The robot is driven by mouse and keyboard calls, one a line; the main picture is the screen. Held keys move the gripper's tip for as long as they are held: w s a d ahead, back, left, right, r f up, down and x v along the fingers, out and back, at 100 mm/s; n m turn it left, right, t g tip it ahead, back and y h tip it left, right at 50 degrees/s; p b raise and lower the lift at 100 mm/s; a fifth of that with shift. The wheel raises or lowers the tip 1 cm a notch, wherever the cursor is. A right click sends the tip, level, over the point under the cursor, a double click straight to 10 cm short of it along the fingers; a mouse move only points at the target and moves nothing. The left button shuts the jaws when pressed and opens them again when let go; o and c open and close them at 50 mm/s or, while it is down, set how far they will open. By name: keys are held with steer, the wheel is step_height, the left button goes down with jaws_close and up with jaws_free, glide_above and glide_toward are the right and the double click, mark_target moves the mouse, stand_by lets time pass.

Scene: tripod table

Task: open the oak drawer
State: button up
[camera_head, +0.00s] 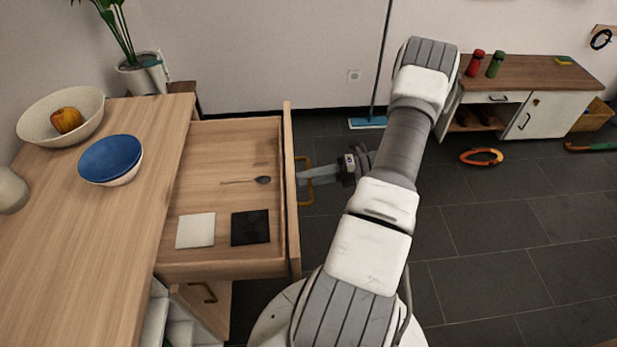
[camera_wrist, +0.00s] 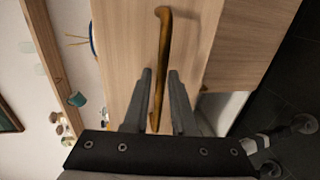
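The oak drawer (camera_head: 265,268) stands pulled far out of the wooden cabinet, and its inside is in plain view from above. Its brass bar handle (camera_head: 305,200) sits on the outer face of the front panel (camera_head: 291,215). In the wrist view the handle (camera_wrist: 164,50) runs between the two fingers of my gripper (camera_wrist: 160,75). The fingers stand apart, one on each side of the bar, with narrow gaps visible. In the head view my gripper (camera_head: 308,177) reaches the handle from the right.
The drawer holds a pale square (camera_head: 196,230), a black square (camera_head: 250,228) and a spoon (camera_head: 262,180). A blue bowl (camera_head: 110,158) and a fruit bowl (camera_head: 36,122) stand on the cabinet top (camera_head: 85,225).

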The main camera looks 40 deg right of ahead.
steer(key=v, duration=1.7)
steer(key=shift+d+p, duration=0.2)
steer(key=shift+p, duration=0.25)
steer(key=shift+s, duration=0.15)
